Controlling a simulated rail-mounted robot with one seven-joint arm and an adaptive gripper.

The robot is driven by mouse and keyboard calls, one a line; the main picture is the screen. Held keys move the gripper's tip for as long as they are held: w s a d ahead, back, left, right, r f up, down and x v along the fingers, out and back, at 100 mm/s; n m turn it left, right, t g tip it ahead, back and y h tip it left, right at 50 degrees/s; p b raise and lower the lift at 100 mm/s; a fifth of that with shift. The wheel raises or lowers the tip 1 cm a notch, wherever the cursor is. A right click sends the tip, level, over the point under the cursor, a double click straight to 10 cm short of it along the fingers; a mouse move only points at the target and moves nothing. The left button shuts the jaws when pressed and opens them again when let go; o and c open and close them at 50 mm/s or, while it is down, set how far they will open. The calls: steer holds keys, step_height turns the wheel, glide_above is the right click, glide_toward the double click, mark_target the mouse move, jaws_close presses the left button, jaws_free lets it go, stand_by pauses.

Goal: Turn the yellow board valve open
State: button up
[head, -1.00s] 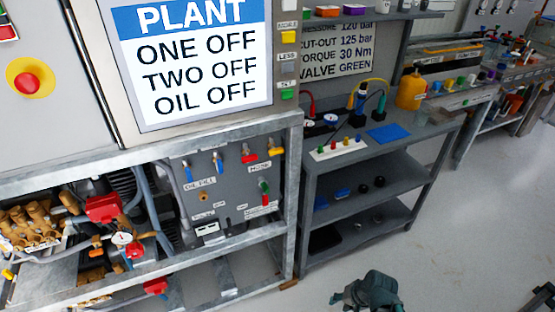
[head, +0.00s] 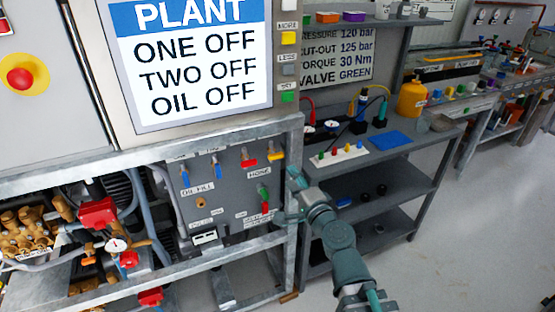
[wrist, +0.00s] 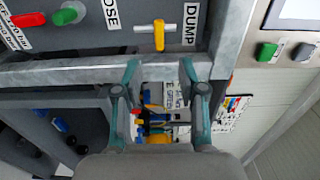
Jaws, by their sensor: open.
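The yellow board valve (head: 276,154) is at the upper right of the grey valve board (head: 225,185), its handle lying roughly sideways in the head view. In the wrist view its yellow handle (wrist: 159,36) is at the top centre, beside a DUMP label. My gripper (wrist: 160,68) is open and empty, its two fingers apart below the handle in that picture and not touching it. In the head view my gripper (head: 294,182) is by the right post of the frame, lower right of the valve.
A galvanised frame bar (wrist: 70,75) crosses the wrist view between the handle and my palm. Red (head: 248,156), green (head: 263,192) and blue (head: 184,175) handles share the board. A grey shelf bench (head: 385,155) stands right of the frame. The floor (head: 450,240) there is clear.

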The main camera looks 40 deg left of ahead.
mark_target(277, 158)
steer(key=p+x, duration=0.1)
steer(key=x, duration=0.9)
steer(key=shift+w+a+f, duration=0.1)
steer(key=shift+w+a, duration=0.1)
steer(key=shift+a, duration=0.15)
steer(key=shift+c, duration=0.3)
jaws_close()
